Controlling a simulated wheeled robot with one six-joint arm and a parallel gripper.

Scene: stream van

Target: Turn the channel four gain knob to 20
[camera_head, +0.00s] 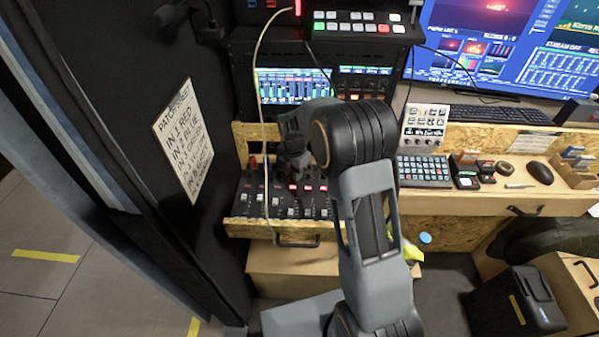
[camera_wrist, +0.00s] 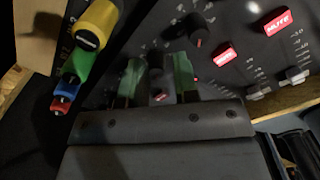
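The mixer panel (camera_head: 262,208) lies in the open drawer at the middle left of the head view, with rows of knobs, faders and lit red buttons. My gripper (camera_wrist: 157,78) is low over the panel in the wrist view, its two green-padded fingers apart. A dark knob (camera_wrist: 156,62) shows between the fingers; I see no clear contact. Another dark knob (camera_wrist: 196,30) stands just beyond the right finger. The channel numbers and the gain value are not readable. In the head view my arm hides part of the panel, and the fingertips cannot be made out.
Yellow, green, blue and red plugs (camera_wrist: 92,40) stand close to the left finger. Lit red mute buttons (camera_wrist: 277,20) and faders (camera_wrist: 297,75) lie to the right. A pale cable (camera_head: 261,110) hangs across the drawer. A black wall with a patch sheet (camera_head: 184,140) bounds the left.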

